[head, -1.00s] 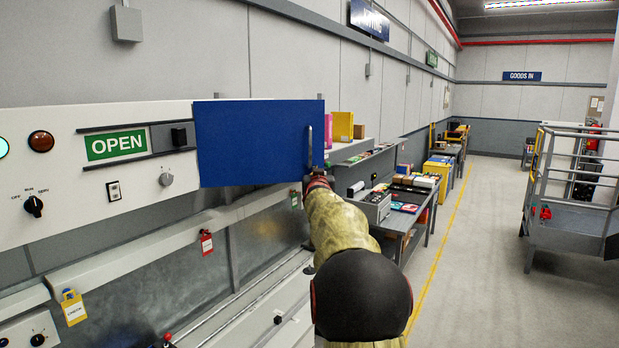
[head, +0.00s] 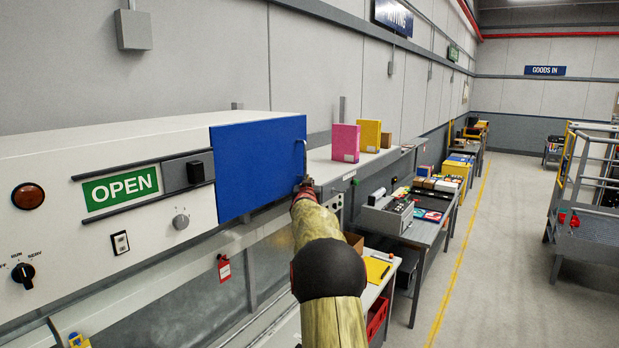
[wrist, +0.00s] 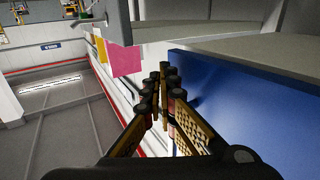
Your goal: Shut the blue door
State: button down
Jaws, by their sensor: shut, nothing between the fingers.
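The blue door (head: 258,165) stands partly open on the white cabinet front, to the right of the green OPEN sign. Its left edge is nearest the sign. A pale upright handle (head: 304,156) is at its right edge. My gripper (head: 304,184) is at the lower right edge of the door, just below the handle. In the wrist view my gripper (wrist: 163,82) is shut and empty, with the blue door (wrist: 245,110) close on its right. I cannot tell whether the fingers touch the door.
The white cabinet (head: 110,150) carries an OPEN sign (head: 120,188), knobs and a red lamp. A pink box (head: 345,142) and yellow box (head: 369,134) stand on the ledge beyond the door. Workbenches line the wall; a railed metal platform (head: 590,215) stands right. The floor between is clear.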

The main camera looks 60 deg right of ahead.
jog(key=shift+w+d+r+p, duration=0.15)
jog(key=shift+w+p, duration=0.45)
jog(key=shift+w, duration=0.45)
jog(key=shift+s, duration=0.1)
jog(key=s+b, duration=0.7)
jog(key=s, duration=0.6)
jog(key=shift+s+a+f, duration=0.25)
jog(key=shift+s+f, duration=0.05)
jog(key=shift+s, duration=0.05)
